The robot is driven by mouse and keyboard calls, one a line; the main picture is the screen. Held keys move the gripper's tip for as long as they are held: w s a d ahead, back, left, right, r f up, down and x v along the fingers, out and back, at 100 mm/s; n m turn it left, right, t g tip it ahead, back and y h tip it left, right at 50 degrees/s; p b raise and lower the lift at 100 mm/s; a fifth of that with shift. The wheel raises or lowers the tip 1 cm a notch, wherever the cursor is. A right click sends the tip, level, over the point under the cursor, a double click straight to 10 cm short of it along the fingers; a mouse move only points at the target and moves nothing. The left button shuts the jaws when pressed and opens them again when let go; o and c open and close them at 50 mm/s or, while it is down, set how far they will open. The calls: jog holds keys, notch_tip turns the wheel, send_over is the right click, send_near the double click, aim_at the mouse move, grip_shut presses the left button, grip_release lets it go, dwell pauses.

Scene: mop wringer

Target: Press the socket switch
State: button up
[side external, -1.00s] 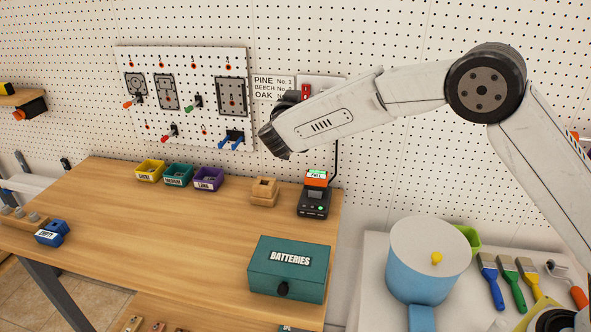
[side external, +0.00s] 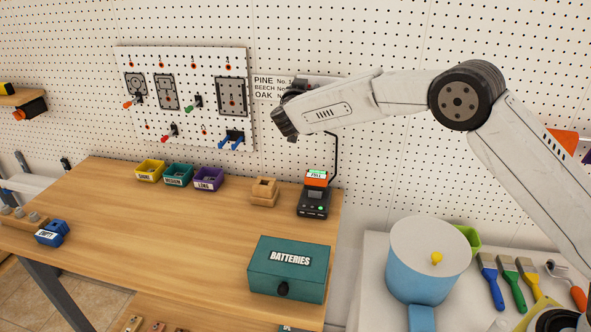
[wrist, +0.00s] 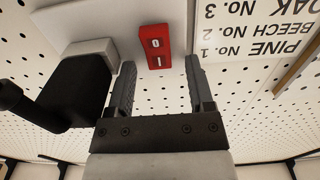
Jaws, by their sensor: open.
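The red socket switch (wrist: 155,47), marked O and I, shows in the wrist view on the white socket plate (wrist: 110,13). My gripper (wrist: 160,68) is open and empty, one finger on each side of the switch in that picture. The switch shows in the gap near the fingertips; I cannot tell how far off it is, and no contact is visible.
A black plug (wrist: 75,90) sits left of my fingers in the wrist view. A wood-name sign (wrist: 250,30) is on the right. Below, the bench holds a charger with an orange battery (side external: 316,179), a wooden block (side external: 264,192) and a green batteries box (side external: 289,270).

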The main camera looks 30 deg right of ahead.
grip_shut()
jog(key=shift+f, duration=0.1)
jog(key=shift+s+a+f+t+h, duration=0.1)
jog(key=shift+f+t+h, duration=0.05)
jog(key=shift+t+h, duration=0.45)
jog(key=shift+s+f+t+h, duration=0.1)
jog(key=shift+f+t+h, duration=0.05)
jog(key=shift+t+h, duration=0.45)
grip_release()
